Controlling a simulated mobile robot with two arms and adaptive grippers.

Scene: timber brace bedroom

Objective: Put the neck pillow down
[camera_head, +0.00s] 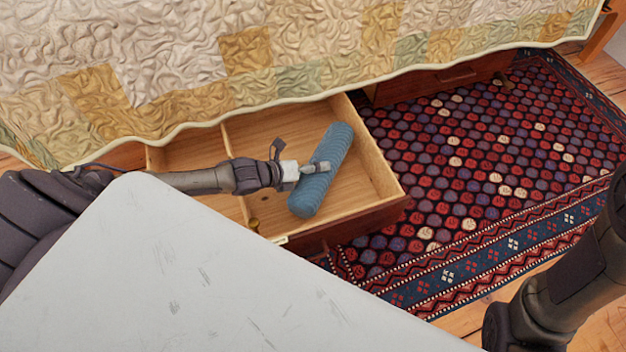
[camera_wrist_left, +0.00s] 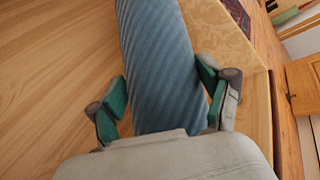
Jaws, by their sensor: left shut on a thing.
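The neck pillow (camera_head: 323,170) is a blue, ribbed roll. In the head view it is in the open wooden drawer (camera_head: 386,188), in the right-hand compartment, lying at a slant. My left gripper (camera_head: 318,168) reaches in from the left and is shut on the pillow's middle. In the left wrist view the pillow (camera_wrist_left: 160,60) runs up between the two green-padded fingers (camera_wrist_left: 165,103). I cannot tell whether the pillow rests on the drawer floor or hangs just above it. My right arm shows at the right edge, but its gripper is out of view.
A divider (camera_head: 237,180) splits the drawer. A quilted bed cover (camera_head: 200,60) hangs over the drawer's back. Another drawer front (camera_head: 440,78) is at the upper right. A patterned rug (camera_head: 480,160) covers the floor to the right. A pale flat surface (camera_head: 190,270) fills the foreground.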

